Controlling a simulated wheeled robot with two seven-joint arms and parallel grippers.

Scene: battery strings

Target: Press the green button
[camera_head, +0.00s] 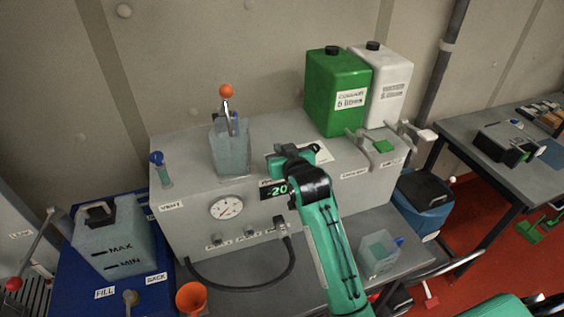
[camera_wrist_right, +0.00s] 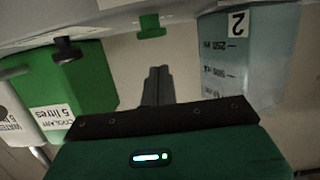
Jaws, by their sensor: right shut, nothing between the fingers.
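A small green block that looks like the green button (camera_wrist_right: 150,25) shows at the top of the right wrist view, on the edge of a pale surface. My right gripper (camera_wrist_right: 157,72) is shut and empty, its fingertips apart from that block in the picture; I cannot tell the depth gap. My left gripper is not in view.
A water tank (camera_head: 229,155) with an orange-knobbed lever (camera_head: 226,91) stands left of the gripper. Green (camera_head: 330,95) and white (camera_head: 391,85) canisters stand at the back right, with taps in front. A gauge (camera_head: 226,207) and a hose (camera_head: 245,288) are on the unit's front.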

